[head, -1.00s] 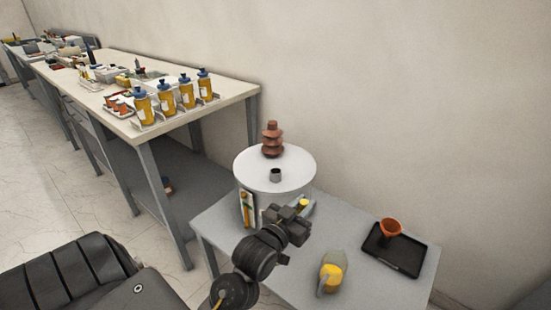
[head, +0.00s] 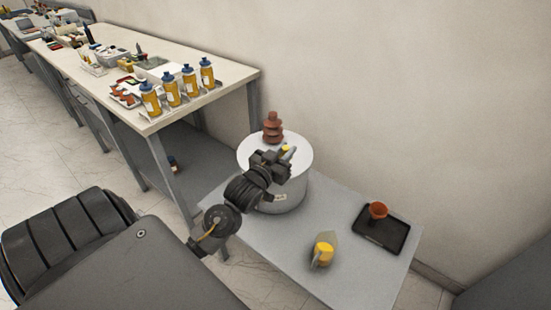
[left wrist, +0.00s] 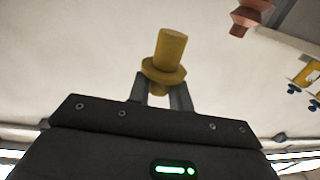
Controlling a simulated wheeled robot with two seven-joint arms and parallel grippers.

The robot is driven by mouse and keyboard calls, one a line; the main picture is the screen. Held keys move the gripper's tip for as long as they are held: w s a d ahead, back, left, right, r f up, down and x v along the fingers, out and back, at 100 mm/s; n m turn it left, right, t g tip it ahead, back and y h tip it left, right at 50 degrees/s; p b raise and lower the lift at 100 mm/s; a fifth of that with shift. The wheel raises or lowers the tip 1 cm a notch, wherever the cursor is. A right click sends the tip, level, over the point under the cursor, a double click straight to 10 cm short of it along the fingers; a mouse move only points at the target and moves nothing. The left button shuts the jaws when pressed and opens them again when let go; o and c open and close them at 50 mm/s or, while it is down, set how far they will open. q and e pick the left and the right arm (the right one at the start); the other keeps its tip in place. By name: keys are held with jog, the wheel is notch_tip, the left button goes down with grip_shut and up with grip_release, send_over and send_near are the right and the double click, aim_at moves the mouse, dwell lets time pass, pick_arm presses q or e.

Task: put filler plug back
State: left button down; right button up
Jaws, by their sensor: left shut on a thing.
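The yellow filler plug (left wrist: 169,52) is held between the fingers of my left gripper (left wrist: 163,92) in the left wrist view. In the head view the left gripper (head: 287,157) is over the top of the round, light grey transformer tank (head: 287,194), with a bit of the yellow plug (head: 285,149) showing. The reddish-brown bushing (head: 272,128) stands on the tank lid just behind the gripper; it also shows in the left wrist view (left wrist: 246,18). The filler neck on the lid is hidden behind my gripper and arm. My right gripper is out of view.
A long workbench (head: 220,85) with several yellow bottles stands at left. The wall is close behind.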

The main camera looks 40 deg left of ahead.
pick_arm(q)
jog(key=w+a+f, duration=0.4)
jog(key=a+f, duration=0.1)
jog(key=w+a+f, duration=0.1)
jog(key=a+f, duration=0.1)
jog(key=a, duration=0.1)
jog(key=shift+w+f+p, duration=0.2)
jog(key=shift+w+p, duration=0.15)
jog(key=shift+w, duration=0.05)
jog(key=shift+w+a+f, duration=0.25)
jog(key=shift+a+f, duration=0.2)
jog(key=shift+f, duration=0.2)
jog(key=shift+f+p, duration=0.3)
jog(key=shift+f, duration=1.2)
jog(key=shift+f, duration=0.1)
jog(key=c, duration=1.3)
grip_release()
